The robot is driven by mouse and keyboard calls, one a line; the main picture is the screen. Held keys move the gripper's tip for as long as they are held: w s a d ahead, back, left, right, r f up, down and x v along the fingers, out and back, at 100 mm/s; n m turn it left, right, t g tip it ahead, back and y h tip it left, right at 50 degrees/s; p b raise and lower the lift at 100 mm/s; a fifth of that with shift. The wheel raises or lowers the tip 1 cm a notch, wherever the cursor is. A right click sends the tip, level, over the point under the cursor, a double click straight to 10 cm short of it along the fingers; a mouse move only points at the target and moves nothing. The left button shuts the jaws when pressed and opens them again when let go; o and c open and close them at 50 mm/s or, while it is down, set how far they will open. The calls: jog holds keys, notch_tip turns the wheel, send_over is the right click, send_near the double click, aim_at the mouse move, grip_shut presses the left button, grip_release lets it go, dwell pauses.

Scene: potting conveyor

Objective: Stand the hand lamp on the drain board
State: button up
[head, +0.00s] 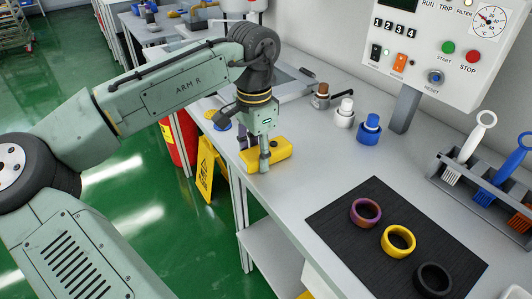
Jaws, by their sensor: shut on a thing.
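The yellow hand lamp (281,149) is a blocky yellow body at the left front edge of the grey bench. My gripper (264,160) points down over it and is shut on its upper middle part, with the fingers hiding some of it. I cannot tell whether the lamp rests on the bench or hangs just above it. A pale, rimmed, recessed metal area (291,88) lies behind my wrist, partly hidden by the arm; it may be the drain board, but I cannot tell for certain.
Brown (320,97), white (345,112) and blue (370,128) stoppered items stand along the back. A black mat (335,220) holds three rings. A brush rack (450,182) stands at right, below a control panel (435,50). A yellow floor sign (206,170) stands beside the bench.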

jog(key=shift+c, duration=1.2)
jog(key=shift+r, duration=0.15)
